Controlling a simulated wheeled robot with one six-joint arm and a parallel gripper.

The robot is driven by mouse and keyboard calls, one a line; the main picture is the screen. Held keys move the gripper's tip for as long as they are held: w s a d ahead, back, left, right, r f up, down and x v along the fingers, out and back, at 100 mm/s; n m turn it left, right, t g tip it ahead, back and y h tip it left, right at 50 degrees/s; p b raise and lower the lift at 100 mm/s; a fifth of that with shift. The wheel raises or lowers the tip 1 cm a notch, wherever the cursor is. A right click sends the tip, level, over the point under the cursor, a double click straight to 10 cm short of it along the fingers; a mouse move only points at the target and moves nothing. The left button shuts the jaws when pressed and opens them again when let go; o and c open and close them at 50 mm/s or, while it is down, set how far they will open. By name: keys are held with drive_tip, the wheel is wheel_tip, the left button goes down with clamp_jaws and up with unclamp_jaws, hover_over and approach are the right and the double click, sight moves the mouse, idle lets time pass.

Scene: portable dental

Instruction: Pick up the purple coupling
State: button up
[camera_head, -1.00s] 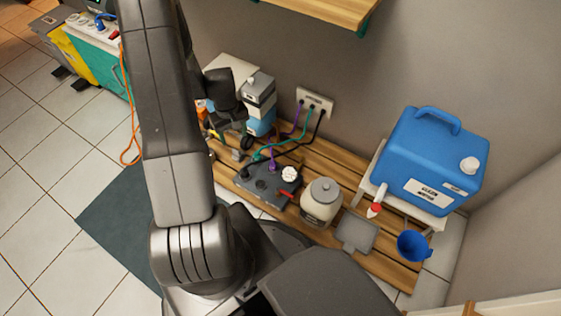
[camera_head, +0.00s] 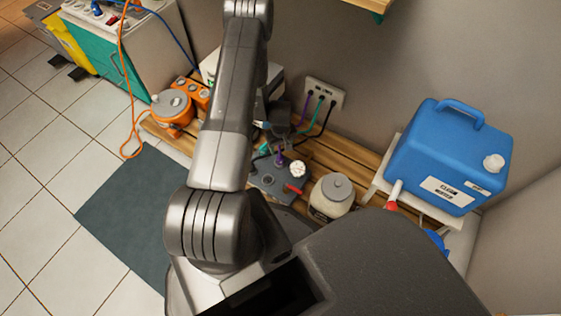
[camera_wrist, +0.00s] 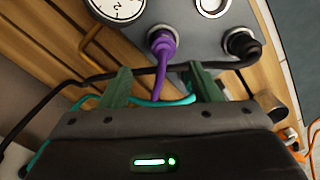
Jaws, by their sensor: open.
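The purple coupling (camera_wrist: 162,42) stands in a socket on the grey panel box (camera_wrist: 110,30) in the wrist view, with a purple hose running from it back between my fingers. My gripper (camera_wrist: 160,82) is open; its two green fingertips are apart on either side of the hose, short of the coupling and not touching it. In the head view the purple coupling (camera_head: 280,157) shows small on the grey box (camera_head: 268,185). My gripper (camera_head: 270,127) there is partly hidden by my arm, just behind the box.
A black coupling (camera_wrist: 241,44) and a round gauge (camera_wrist: 118,6) flank the purple one. Black and teal hoses cross near my fingers. A beige jar (camera_head: 333,196) stands right of the box, a blue water container (camera_head: 437,150) further right, an orange device (camera_head: 172,108) to the left.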

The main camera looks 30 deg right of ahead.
sight(280, 157)
drive_tip(key=f, duration=0.2)
drive_tip(key=f+b, duration=0.1)
drive_tip(key=f, duration=0.2)
drive_tip(key=f+b, duration=0.1)
drive_tip(key=f, duration=0.1)
drive_tip(key=shift+s+a+f, duration=0.2)
drive_tip(key=shift+s+a, duration=0.05)
drive_tip(key=shift+a, duration=0.1)
drive_tip(key=shift+r, duration=0.1)
drive_tip(key=shift+c, duration=0.5)
drive_tip(key=c, duration=1)
